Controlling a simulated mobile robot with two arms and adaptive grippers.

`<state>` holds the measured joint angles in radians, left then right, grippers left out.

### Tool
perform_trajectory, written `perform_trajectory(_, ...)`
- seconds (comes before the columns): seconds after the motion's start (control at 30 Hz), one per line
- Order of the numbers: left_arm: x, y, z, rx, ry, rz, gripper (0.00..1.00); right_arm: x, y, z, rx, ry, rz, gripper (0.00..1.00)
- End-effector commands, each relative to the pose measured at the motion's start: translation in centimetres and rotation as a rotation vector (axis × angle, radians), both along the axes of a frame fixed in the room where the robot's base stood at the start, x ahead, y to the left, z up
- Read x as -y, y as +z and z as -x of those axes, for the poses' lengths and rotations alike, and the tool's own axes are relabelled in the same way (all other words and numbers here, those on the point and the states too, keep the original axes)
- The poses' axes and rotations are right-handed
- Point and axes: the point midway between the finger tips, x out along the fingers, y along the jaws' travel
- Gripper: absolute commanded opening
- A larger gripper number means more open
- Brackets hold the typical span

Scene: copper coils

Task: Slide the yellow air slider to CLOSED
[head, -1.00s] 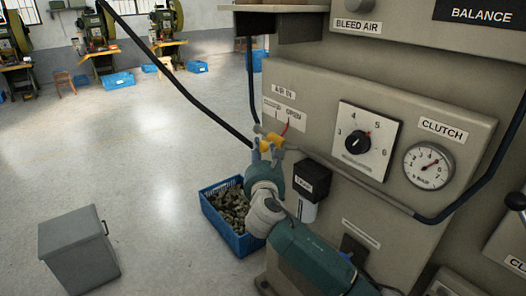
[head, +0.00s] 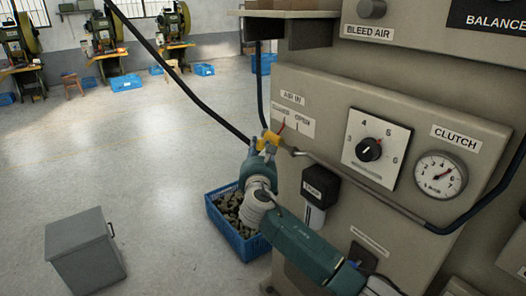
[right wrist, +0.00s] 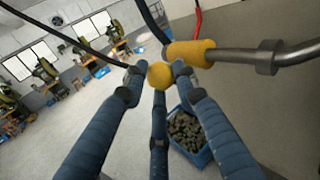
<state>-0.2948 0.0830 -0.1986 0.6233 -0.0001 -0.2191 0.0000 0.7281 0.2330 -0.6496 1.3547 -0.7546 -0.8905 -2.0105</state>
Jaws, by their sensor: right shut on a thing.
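The yellow air slider (head: 265,138) is a sleeve on the air pipe below the AIR IN scale. Its red pointer (head: 282,127) now stands under the CLOSED end of the scale, left of OPEN. In the right wrist view the yellow sleeve (right wrist: 190,53) sits on the grey pipe, with a round yellow knob (right wrist: 160,75) beside it. My right gripper (head: 262,147) is shut on that knob, its blue fingers around it. The fingers partly hide the slider in the head view. My left gripper is not in view.
The panel carries a dial (head: 369,149), a clutch gauge (head: 440,175) and a black-topped filter unit (head: 320,187). A dark hose (head: 190,88) runs up left from the slider. A blue crate (head: 243,249) of metal parts and a grey bin (head: 86,262) stand on the floor.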

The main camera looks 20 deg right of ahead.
Motion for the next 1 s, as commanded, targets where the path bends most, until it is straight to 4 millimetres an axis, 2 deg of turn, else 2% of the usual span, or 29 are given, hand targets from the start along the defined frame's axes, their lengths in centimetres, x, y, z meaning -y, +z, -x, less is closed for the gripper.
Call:
perform_trajectory(0.17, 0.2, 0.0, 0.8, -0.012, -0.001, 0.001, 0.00, -0.2, 0.2, 0.0, 0.004, 0.004, -0.004, 0.00)
perform_trajectory(0.2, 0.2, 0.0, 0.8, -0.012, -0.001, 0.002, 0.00, -0.2, 0.2, 0.0, 0.004, 0.004, -0.004, 0.30)
perform_trajectory(0.23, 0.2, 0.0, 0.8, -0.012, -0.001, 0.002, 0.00, -0.2, 0.2, 0.0, 0.004, 0.004, -0.004, 0.35)
perform_trajectory(0.67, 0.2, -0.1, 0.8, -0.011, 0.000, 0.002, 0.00, -0.2, 0.2, 0.3, 0.003, 0.003, -0.002, 0.35)
perform_trajectory(0.83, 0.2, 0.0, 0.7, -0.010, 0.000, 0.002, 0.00, -0.8, 0.1, 2.1, 0.004, 0.005, -0.003, 0.35)
perform_trajectory(1.0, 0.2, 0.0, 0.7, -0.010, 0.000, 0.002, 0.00, -1.8, 0.1, 5.6, 0.002, 0.006, -0.003, 0.35)
